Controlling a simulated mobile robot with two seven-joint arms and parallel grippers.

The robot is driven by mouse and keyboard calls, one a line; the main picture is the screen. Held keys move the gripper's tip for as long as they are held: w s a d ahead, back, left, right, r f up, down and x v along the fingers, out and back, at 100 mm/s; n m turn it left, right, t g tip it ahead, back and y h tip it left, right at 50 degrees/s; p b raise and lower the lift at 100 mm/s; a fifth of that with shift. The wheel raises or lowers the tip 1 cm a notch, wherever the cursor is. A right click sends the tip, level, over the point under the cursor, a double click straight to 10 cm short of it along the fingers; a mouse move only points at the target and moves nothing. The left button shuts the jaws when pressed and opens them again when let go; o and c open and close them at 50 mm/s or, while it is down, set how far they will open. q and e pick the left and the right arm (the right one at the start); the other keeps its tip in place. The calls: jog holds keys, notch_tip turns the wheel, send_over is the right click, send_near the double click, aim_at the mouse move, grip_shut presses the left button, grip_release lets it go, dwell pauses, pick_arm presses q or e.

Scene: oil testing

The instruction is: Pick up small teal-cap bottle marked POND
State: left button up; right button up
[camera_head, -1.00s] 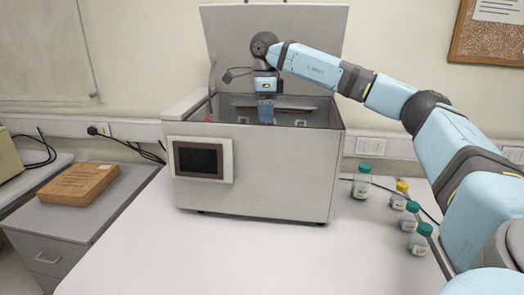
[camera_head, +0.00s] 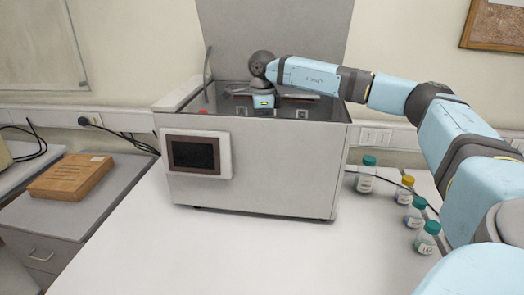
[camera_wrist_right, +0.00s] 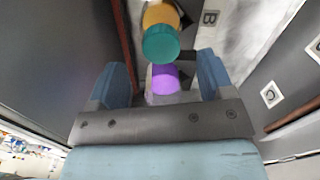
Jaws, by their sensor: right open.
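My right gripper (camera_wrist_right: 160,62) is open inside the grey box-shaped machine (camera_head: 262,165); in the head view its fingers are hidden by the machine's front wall. In the right wrist view a teal cap (camera_wrist_right: 161,45) lies between the finger ends, with no clear contact with either finger. On the bench at the right, in the head view, stand a teal-cap bottle (camera_head: 366,181) at the back and two smaller teal-cap bottles (camera_head: 414,215), (camera_head: 426,243) nearer the front. Their label words are too small to read, so I cannot tell which is marked POND. My left gripper is not in view.
Inside the machine an orange cap (camera_wrist_right: 160,15) is beside the teal one, and a purple cap (camera_wrist_right: 165,79) is between the fingers. Tags B (camera_wrist_right: 210,18) and C (camera_wrist_right: 270,95) are near. A yellow-cap bottle (camera_head: 405,190) stands on the bench. The bench front is clear.

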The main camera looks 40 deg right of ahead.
jog(key=shift+f+p, duration=0.4)
jog(key=shift+f, duration=2.3)
jog(key=c, duration=1.2)
